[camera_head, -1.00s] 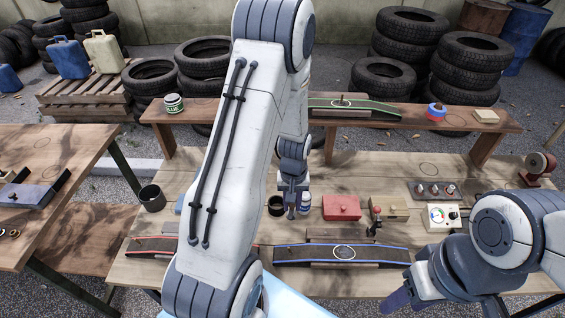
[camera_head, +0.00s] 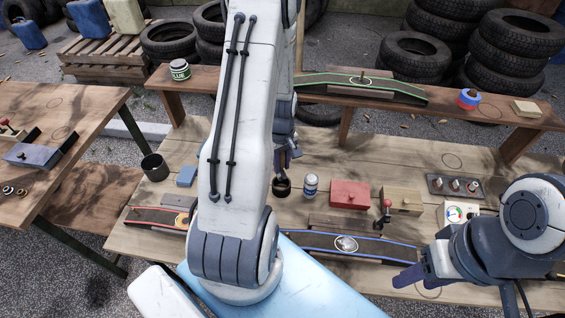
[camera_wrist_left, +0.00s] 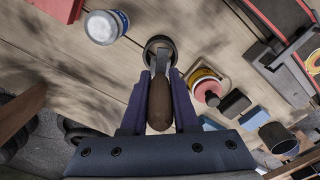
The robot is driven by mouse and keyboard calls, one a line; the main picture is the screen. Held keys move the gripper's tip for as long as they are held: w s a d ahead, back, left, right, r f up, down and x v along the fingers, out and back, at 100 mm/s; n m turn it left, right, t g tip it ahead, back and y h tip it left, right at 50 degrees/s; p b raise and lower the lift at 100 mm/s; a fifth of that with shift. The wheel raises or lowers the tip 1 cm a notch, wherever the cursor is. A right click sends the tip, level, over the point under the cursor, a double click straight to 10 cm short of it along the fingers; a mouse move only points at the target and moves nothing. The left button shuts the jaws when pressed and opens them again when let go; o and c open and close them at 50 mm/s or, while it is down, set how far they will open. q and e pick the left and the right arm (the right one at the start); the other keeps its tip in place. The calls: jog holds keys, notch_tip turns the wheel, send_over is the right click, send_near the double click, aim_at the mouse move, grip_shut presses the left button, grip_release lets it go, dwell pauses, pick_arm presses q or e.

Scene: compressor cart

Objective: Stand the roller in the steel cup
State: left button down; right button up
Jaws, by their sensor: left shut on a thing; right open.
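My left gripper (camera_wrist_left: 158,95) is shut on the brown wooden handle of a tool, seemingly the roller (camera_wrist_left: 158,108). Its metal neck points down to a small round dark pot (camera_wrist_left: 153,43); I cannot tell whether its end is inside the pot or above it. In the head view this gripper (camera_head: 289,157) is just above the pot (camera_head: 282,189), and the tool is mostly hidden. A dark grey open cup (camera_head: 154,168), looking like the steel cup, stands upright at the bench's left; it also shows in the left wrist view (camera_wrist_left: 278,138). My right gripper (camera_head: 408,279) is open, at the front right.
A white-blue can (camera_head: 311,185) stands close right of the pot. A blue block (camera_head: 186,176) lies near the grey cup. A blue-edged ramp (camera_head: 346,244) lies in front. My left arm hides part of the bench.

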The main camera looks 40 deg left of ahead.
aim_at(282, 177)
pick_arm(q)
jog(key=shift+f+b, duration=1.65)
jog(key=shift+f, duration=1.05)
jog(key=shift+f+b, duration=0.35)
jog(key=shift+f, duration=0.15)
jog(key=shift+c, duration=0.6)
grip_release()
jog(key=shift+s, duration=0.1)
jog(key=shift+r+p, duration=3.05)
jog(key=shift+r, duration=0.5)
